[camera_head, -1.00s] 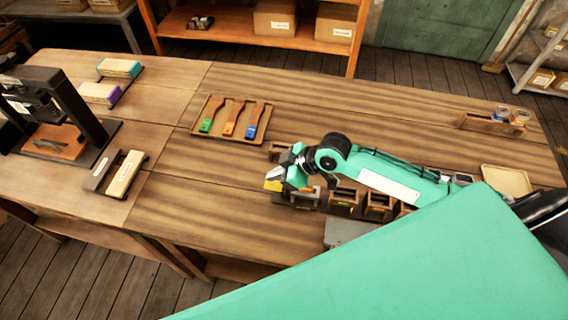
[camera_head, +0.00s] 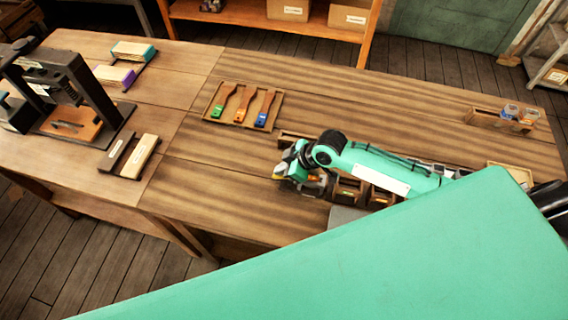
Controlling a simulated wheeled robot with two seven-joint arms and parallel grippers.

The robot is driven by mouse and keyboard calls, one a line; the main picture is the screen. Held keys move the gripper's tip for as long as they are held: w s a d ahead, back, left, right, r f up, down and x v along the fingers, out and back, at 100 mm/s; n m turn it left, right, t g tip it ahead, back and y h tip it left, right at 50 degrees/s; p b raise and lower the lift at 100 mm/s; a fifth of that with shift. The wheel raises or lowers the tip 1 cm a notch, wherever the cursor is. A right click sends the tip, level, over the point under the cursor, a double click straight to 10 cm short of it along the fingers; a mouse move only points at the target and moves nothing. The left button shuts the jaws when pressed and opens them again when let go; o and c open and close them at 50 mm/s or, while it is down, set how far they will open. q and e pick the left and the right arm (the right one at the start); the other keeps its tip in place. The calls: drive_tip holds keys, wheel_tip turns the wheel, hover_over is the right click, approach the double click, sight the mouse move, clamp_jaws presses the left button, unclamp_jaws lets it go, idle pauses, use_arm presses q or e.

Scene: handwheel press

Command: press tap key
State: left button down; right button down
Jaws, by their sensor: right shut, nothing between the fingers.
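I cannot make out which item is the tap key. A press (camera_head: 70,88) with a dark frame and an orange-brown bed stands at the table's left end. My right gripper (camera_head: 281,178) is shut and empty, low over the middle of the table. It is at the left end of a row of small dark wooden boxes (camera_head: 349,191), which my arm partly covers. I cannot tell whether it touches anything. My left gripper is not in view.
A wooden tray (camera_head: 276,126) holds three brush-like tools with green, orange and blue ends. Pale blocks (camera_head: 145,155) lie near the press. A rack (camera_head: 489,121) with jars stands at the far right. My own large green part hides the front right. The table's front middle is clear.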

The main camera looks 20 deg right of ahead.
drive_tip(key=shift+s+f, duration=0.1)
drive_tip(key=shift+f, duration=0.25)
drive_tip(key=r+p, duration=0.3)
drive_tip(key=w+a+r+p, duration=0.1)
drive_tip(key=r, duration=0.1)
drive_tip(key=shift+s+d+r+b, duration=0.35)
drive_tip(key=shift+d+r+b, duration=0.1)
drive_tip(key=shift+b, duration=0.25)
drive_tip(key=a+r+b+v, duration=0.1)
drive_tip(key=b+v, duration=0.1)
drive_tip(key=v, duration=0.6)
drive_tip(key=shift+w, duration=0.4)
drive_tip(key=shift+a, duration=0.1)
